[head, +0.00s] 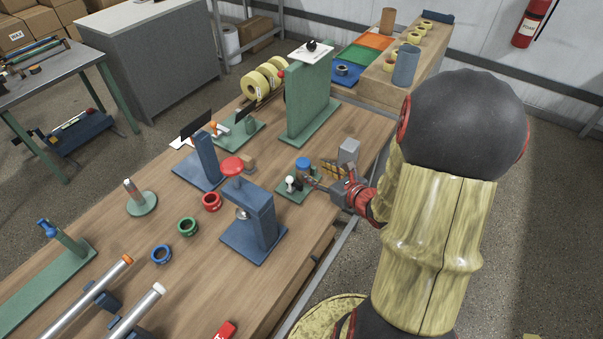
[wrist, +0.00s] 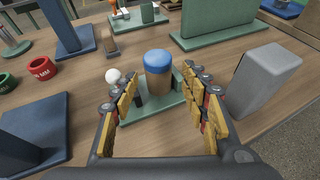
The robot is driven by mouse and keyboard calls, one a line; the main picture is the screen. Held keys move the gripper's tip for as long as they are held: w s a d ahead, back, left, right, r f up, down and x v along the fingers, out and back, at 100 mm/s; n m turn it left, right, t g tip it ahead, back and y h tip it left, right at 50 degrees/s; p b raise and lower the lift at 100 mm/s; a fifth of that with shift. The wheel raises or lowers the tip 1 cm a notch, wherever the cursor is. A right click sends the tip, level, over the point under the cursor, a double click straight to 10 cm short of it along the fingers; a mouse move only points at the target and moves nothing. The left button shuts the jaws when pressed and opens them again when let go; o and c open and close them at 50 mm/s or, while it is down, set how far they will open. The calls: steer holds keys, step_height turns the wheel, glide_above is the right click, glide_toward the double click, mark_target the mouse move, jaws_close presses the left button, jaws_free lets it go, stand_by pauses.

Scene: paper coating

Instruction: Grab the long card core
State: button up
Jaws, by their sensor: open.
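A tall brown tube (head: 388,21), which looks like a card core, stands upright on the bench at the back of the head view. It is far from my gripper and out of the wrist view. My gripper (head: 322,180) is open over the right edge of the long table, with nothing between its fingers. In the wrist view my gripper (wrist: 165,112) points at a tan cylinder with a blue top (wrist: 158,72) on a green base. That cylinder stands just beyond the fingertips; I cannot tell whether they touch it.
A white-knobbed lever (wrist: 113,77) is near the left finger, and a grey block (wrist: 265,75) stands to the right. A tall green panel (head: 308,98) stands behind. A blue-grey cylinder (head: 405,66) and tape rolls stand on the back bench (head: 455,45).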

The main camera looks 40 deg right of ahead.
mark_target(307, 168)
steer(key=b+x, duration=0.2)
steer(key=x, duration=0.3)
steer(key=shift+w+a+f, duration=0.15)
steer(key=shift+w, duration=0.2)
steer(key=shift+c, duration=1.1)
steer(key=c, duration=0.7)
